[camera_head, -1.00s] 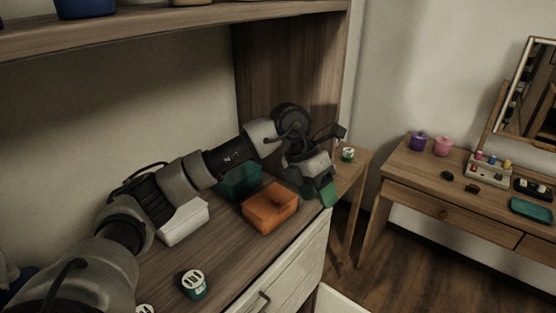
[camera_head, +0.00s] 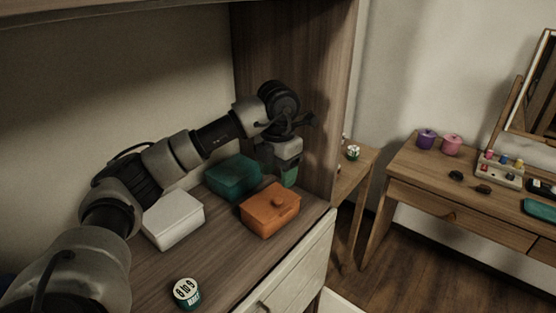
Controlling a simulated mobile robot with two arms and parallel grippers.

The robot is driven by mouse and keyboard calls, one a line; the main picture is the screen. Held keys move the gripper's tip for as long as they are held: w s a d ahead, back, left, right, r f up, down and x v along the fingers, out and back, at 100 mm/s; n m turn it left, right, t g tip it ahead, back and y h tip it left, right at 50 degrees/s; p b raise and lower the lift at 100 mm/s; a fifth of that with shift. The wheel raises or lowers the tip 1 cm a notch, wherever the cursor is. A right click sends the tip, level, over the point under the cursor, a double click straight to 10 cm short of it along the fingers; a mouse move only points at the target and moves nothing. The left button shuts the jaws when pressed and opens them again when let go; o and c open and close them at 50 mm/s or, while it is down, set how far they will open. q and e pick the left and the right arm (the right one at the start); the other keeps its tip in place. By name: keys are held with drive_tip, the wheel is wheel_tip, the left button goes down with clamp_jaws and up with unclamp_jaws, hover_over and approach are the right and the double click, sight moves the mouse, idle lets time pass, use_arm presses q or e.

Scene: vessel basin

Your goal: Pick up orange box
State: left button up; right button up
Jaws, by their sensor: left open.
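The orange box (camera_head: 269,213) sits on the wooden counter, with a lid and a small round knob on top. My left arm reaches in from the left, behind the boxes. My left gripper (camera_head: 289,178) hangs just behind the orange box and above it in the picture, pointing down, with green at its tip. It is open, with nothing seen in it. Whether it touches the box cannot be told. My right gripper is not in view.
A teal box (camera_head: 233,177) stands left of the gripper, behind the orange box. A white box (camera_head: 173,220) stands further left. A small round tin (camera_head: 186,292) is in front. A wooden side panel (camera_head: 290,80) rises close behind the gripper.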

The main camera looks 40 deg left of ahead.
sight(279, 200)
use_arm(q)
wheel_tip(279, 200, down, 8)
drive_tip(key=shift+r+p, duration=0.15)
drive_tip(key=shift+p, duration=0.25)
drive_tip(key=c, duration=1.1)
drive_tip(key=shift+o, duration=0.2)
drive_tip(key=shift+d, duration=0.15)
